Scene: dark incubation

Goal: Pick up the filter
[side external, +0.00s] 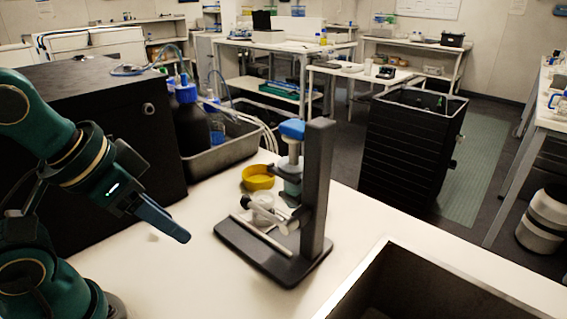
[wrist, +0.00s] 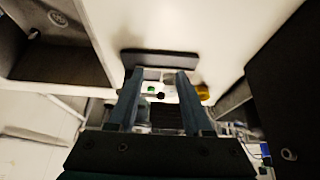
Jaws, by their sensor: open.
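I cannot tell for sure which thing is the filter. A dark stand (side external: 318,190) on the white bench holds an upright blue-topped piece (side external: 292,130). Pale, clear-looking parts (side external: 264,203) sit low on the stand, and a white rod (side external: 262,234) lies along its base. A small pale spot (side external: 153,237) shows on the bench below my gripper. My gripper (side external: 180,234) is left of the stand, above the bench and apart from it. In the wrist view my gripper (wrist: 160,74) is open, with the stand's dark base (wrist: 160,58) beyond the fingertips. Nothing is clearly held.
A yellow ring-shaped dish (side external: 258,178) lies behind the stand. A grey tray (side external: 225,152) with dark, blue-capped bottles (side external: 188,118) and tubing stands behind, beside a large black box (side external: 100,110). A dark sunken basin (side external: 420,285) opens at front right. The bench before the stand is clear.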

